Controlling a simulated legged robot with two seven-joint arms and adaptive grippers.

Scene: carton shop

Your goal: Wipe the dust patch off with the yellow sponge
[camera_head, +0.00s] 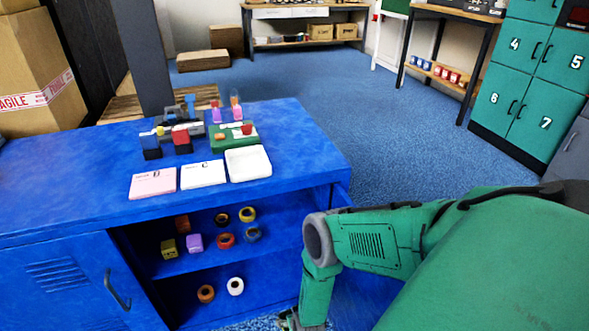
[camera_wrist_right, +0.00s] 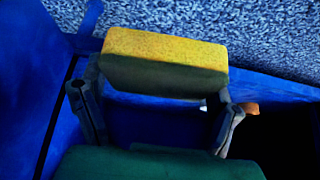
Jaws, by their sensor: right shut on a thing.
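The yellow sponge (camera_wrist_right: 165,52) is in the right wrist view, with a bright yellow top and a dark shaded side. My right gripper (camera_wrist_right: 158,88) is shut on it, with one finger at each end. In the head view my green right arm reaches down beside the open blue cabinet. Only a small part of the right gripper (camera_head: 291,321) shows there, at the bottom edge, and the sponge is not visible in that view. I cannot make out a dust patch in either view. My left gripper is not in view.
The blue cabinet (camera_head: 300,140) carries blocks, cards and a white tray (camera_head: 249,163) on top. Its open shelves hold several tape rolls (camera_head: 236,286) and small boxes. An orange thing (camera_wrist_right: 250,107) lies near the right finger. Blue floor (camera_head: 370,125) is free behind the cabinet.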

